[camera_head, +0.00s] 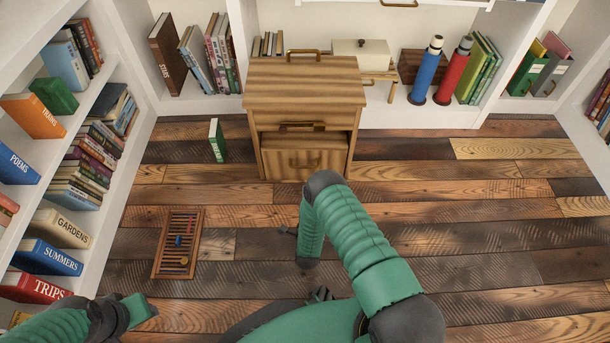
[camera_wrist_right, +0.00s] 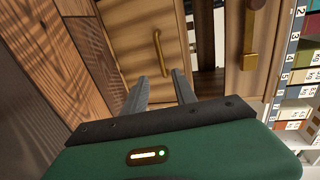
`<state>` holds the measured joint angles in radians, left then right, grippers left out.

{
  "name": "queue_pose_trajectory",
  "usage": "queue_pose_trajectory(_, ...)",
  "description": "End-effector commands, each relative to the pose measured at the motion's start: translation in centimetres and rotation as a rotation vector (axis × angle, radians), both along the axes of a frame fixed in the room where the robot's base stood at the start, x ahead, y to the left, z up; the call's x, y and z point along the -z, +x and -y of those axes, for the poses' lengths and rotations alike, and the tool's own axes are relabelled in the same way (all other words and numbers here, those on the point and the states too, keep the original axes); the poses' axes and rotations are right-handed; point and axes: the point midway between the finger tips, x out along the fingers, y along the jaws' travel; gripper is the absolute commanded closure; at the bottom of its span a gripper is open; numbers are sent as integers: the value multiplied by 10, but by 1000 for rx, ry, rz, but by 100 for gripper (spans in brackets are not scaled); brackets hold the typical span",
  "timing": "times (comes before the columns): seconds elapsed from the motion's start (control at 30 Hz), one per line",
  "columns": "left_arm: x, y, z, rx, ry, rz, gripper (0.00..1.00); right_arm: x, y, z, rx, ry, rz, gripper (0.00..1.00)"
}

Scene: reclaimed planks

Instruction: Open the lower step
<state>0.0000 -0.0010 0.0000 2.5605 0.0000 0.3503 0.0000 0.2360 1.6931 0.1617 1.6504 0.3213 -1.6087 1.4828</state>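The wooden cabinet (camera_head: 300,78) stands against the back shelf. Its upper front has a dark brass handle (camera_head: 302,125). Below a dark recess is the lower step front (camera_head: 278,163), which looks shut, with its own brass handle (camera_head: 304,165). In the right wrist view the lower front (camera_wrist_right: 125,32) and its handle (camera_wrist_right: 158,52) lie just ahead of my right gripper (camera_wrist_right: 160,76). Its two grey fingers are apart and empty, short of the handle. In the head view my right arm largely hides that gripper. My left gripper (camera_head: 138,310) is at bottom left; its finger opening is unclear.
An abacus-like frame (camera_head: 178,245) lies on the plank floor at left. A green book (camera_head: 217,140) stands on the floor left of the cabinet. Bookshelves line the left and back. Blue (camera_head: 426,72) and red (camera_head: 454,72) cylinders stand at back right. The right floor is clear.

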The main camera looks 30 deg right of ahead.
Motion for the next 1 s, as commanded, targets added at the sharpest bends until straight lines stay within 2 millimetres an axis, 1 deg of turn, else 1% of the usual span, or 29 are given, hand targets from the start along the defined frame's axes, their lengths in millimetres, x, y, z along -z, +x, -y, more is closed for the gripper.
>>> queue_pose_trajectory(0.03, 9, 0, 0, 0, 0, 0, 64, 4, 9, 5, 0, -3, 4, 67)
queue_pose_trajectory(0.17, 32, 0, 0, 0, 0, 0, 64, 14, 35, 21, -1, -4, 3, 67)
queue_pose_trajectory(0.4, 76, 0, 0, 0, 0, 0, 64, 28, 88, 54, -2, -4, 2, 67)
queue_pose_trajectory(0.5, 91, 0, 0, 0, 0, 0, 64, 33, 107, 65, -3, -4, -1, 67)
queue_pose_trajectory(0.6, 101, 0, 0, 0, 0, 0, 64, 34, 122, 74, -3, -4, -2, 67)
queue_pose_trajectory(0.77, 106, 0, 0, 0, 0, 0, 64, 33, 132, 80, -3, -2, -4, 67)
queue_pose_trajectory(1.0, 105, 0, 0, 0, 0, 0, 64, 31, 133, 81, -3, -2, -5, 67)
